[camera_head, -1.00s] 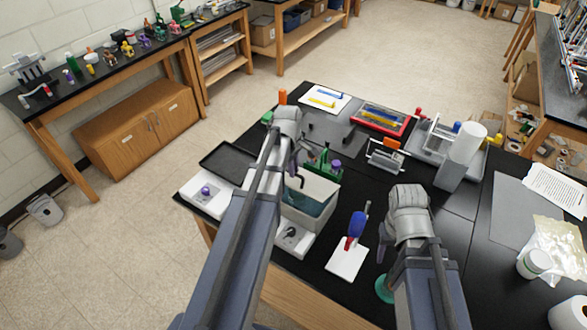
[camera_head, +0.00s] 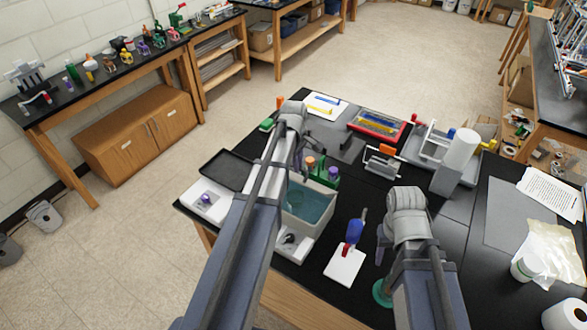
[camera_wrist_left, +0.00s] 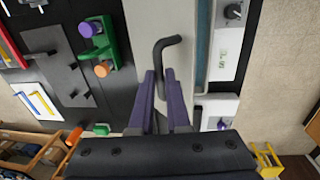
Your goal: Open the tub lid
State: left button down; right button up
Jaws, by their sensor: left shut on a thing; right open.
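The tub (camera_head: 303,228) is a pale box in the head view, with teal inside showing over most of its opening. My left arm covers its left side. In the left wrist view the light grey lid (camera_wrist_left: 140,25) lies under the gripper, with a teal strip of the tub (camera_wrist_left: 204,40) beside it. A dark bent handle (camera_wrist_left: 165,55) rises from the lid. My left gripper (camera_wrist_left: 164,82) is shut on this handle. In the head view its fingers are mostly hidden by the arm. My right gripper (camera_head: 381,243) is open, away from the tub; its fingertips are mostly hidden.
A green rack with orange and purple knobs (camera_head: 327,177) stands close behind the tub. A black tray (camera_head: 225,169) and a white device (camera_head: 207,201) are to its left. A blue and red tool (camera_head: 354,232) stands on a white card to its right.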

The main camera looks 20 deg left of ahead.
pick_arm(q)
jog(key=w+r+p, duration=0.1)
jog(key=w, duration=0.5)
jog(key=shift+w+d+r, duration=0.15)
jog(key=shift+d+r, duration=0.05)
jog(key=shift+d, duration=0.25)
jog(key=c, duration=0.9)
grip_release()
